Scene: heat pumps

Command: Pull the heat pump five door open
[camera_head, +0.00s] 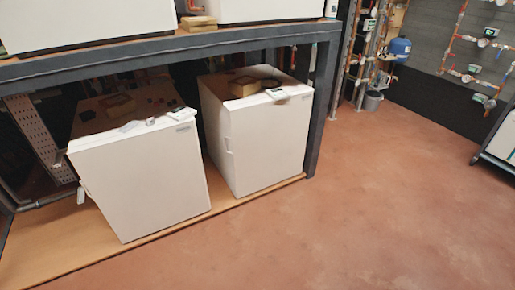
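Two white heat pump cabinets stand on the lower wooden shelf of a dark metal rack. The left cabinet (143,182) has a handle-like white part at its left edge (82,190). The right cabinet (267,143) has a small handle (228,145) on the left side of its front. Both front doors look closed. I cannot tell which cabinet is number five. Two more white units, an upper left unit (85,22) and an upper right unit (265,10), stand on the upper shelf, cut off by the frame. My gripper is not in view.
The rack's dark post (322,105) stands right of the right cabinet. The reddish floor (390,200) in front and to the right is clear. A grey bucket (373,101), a blue tank (400,47) and wall pipes are at the back right.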

